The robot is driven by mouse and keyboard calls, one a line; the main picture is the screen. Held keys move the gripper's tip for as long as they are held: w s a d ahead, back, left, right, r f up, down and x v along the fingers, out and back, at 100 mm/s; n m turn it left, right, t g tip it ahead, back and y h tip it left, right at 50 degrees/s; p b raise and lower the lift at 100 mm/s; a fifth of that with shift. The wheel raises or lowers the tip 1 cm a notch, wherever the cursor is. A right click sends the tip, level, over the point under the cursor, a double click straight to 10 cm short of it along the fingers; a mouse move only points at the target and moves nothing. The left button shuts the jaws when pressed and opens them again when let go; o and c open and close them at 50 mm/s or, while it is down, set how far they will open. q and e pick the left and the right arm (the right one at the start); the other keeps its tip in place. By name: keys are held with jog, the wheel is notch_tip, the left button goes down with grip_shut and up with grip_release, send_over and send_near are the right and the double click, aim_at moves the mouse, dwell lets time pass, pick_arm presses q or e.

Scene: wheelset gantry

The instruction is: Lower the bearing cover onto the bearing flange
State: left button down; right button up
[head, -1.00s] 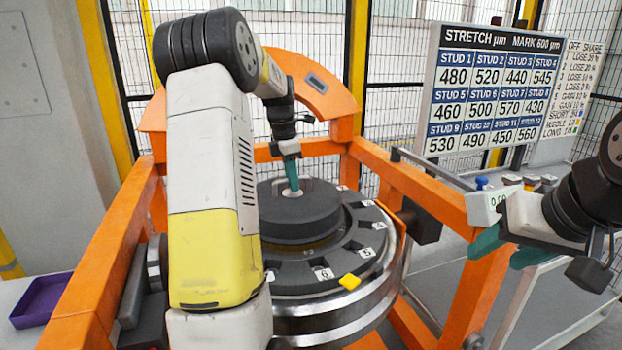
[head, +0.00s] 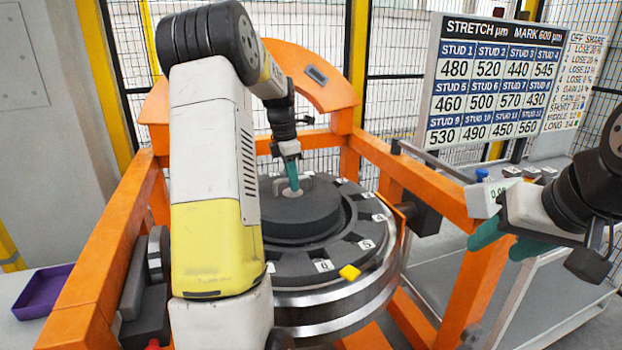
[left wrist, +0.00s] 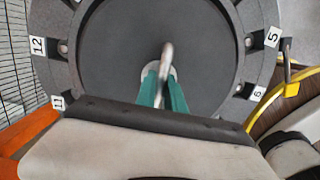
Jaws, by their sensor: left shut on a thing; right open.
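The bearing cover (head: 310,208) is a dark round disc with a pale metal handle on top; it also shows in the left wrist view (left wrist: 110,55). My left gripper (head: 292,188) is shut on the handle (left wrist: 166,60), its teal fingers either side of it. The bearing flange (head: 345,252) is a dark ring with white number tags, below and around the cover. The cover looks level and roughly centred over it; I cannot tell whether they touch. My arm hides the flange's left side. My right gripper (head: 494,243) is open and empty at the right.
The orange gantry frame (head: 452,205) surrounds the wheelset. A yellow piece (head: 349,272) sits at the flange's near edge. A purple tray (head: 43,291) lies at the left. A stud-number board (head: 495,88) stands at the back right, above a grey cart.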

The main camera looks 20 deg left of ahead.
pick_arm(q)
jog(key=shift+f, duration=0.4)
jog(key=c, duration=1.3)
grip_release()
jog(key=shift+c, duration=0.2)
jog(key=r, duration=0.7)
jog(key=shift+s+a+r, duration=0.25)
jog(key=shift+a+r, duration=0.1)
jog(key=shift+a, duration=0.05)
